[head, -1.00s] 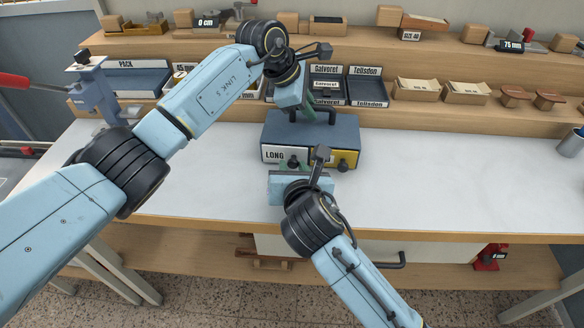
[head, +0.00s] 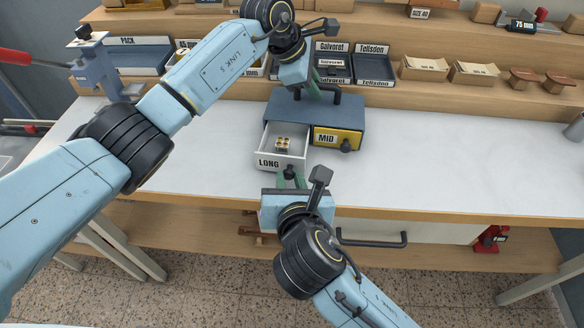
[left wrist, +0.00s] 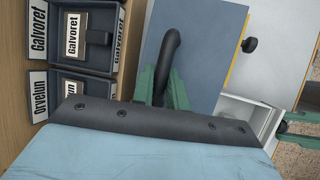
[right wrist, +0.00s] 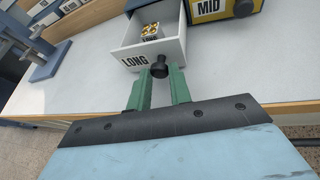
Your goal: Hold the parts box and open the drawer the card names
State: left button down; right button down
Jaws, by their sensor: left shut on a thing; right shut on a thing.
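The blue-grey parts box (head: 283,108) stands on the white bench. My left gripper (head: 315,88) is shut on the dark arched handle on its top; the handle (left wrist: 170,50) shows between the fingers in the left wrist view. The white drawer labelled LONG (head: 280,164) is pulled well out, with a small block of brass-coloured parts (head: 283,144) inside. My right gripper (right wrist: 159,88) is shut on the dark knob (right wrist: 159,67) of that drawer. The yellow drawer labelled MID (head: 327,137) is closed beside it. I cannot tell which card names a drawer.
Trays labelled Galvoret (head: 331,47) and Telisdon (head: 373,83) stand on the shelf behind the box. Card holders (head: 424,68) stand right of them. A blue-grey clamp stand (head: 98,72) is at the left. The bench right of the box (head: 455,150) is clear.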

pick_arm(q)
jog(key=shift+f, duration=0.1)
pick_arm(e)
jog(key=shift+a+r, duration=0.1)
jog(key=c, duration=1.3)
grip_release()
jog(key=shift+o, duration=0.2)
jog(key=v, duration=0.7)
jog(key=shift+s, duration=0.2)
pick_arm(q)
jog(key=c, duration=1.3)
grip_release()
